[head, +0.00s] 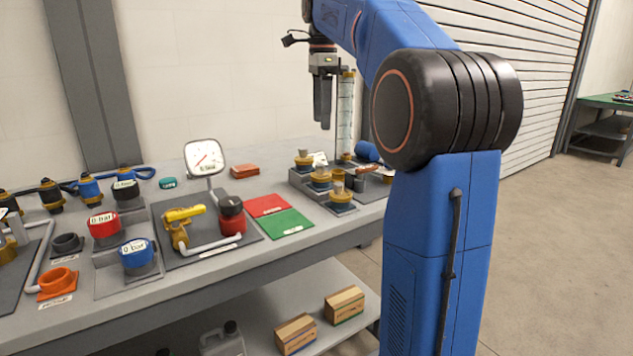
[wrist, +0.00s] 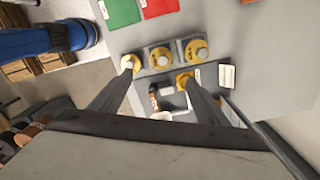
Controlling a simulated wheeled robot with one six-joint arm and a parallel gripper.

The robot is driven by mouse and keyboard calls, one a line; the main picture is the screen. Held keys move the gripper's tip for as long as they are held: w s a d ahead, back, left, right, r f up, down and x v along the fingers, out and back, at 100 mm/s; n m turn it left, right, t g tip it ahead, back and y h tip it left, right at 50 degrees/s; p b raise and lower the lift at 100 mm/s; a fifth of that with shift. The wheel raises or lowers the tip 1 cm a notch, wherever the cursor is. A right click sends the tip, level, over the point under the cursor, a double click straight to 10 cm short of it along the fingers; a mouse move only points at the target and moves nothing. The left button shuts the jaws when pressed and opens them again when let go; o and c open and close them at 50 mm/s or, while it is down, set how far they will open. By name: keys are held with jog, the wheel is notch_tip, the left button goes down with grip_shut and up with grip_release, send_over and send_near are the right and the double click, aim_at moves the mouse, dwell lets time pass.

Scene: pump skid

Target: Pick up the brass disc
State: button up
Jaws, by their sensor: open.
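Several brass discs with pale knobs stand at the right of the bench in the head view. Three are in a row on grey square bases: a far one (head: 304,162), a middle one (head: 321,180) and a near one (head: 340,195). The wrist view shows brass discs between and beyond my fingers, including a middle one (wrist: 160,59) and a right one (wrist: 195,52). I cannot tell which is the task's disc. My gripper (head: 322,118) hangs above and behind them, fingers down, open and empty. In the wrist view its fingers (wrist: 158,82) spread apart.
A clear upright tube (head: 346,110) stands close beside my gripper. Red (head: 268,205) and green (head: 286,223) mats lie left of the discs. A gauge (head: 205,157), yellow valve (head: 183,214) and blue-capped fitting (head: 136,252) stand farther left. Boxes (head: 296,334) lie on the lower shelf.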

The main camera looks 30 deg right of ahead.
aim_at(321, 165)
notch_tip(321, 165, down, 14)
jog(key=shift+w+f, duration=0.1)
jog(key=shift+f, duration=0.15)
dwell(0.5)
jog(key=c, duration=1.3)
jog(key=shift+r, duration=0.15)
notch_tip(321, 165, up, 10)
jog(key=shift+f, duration=0.1)
jog(key=shift+d, duration=0.1)
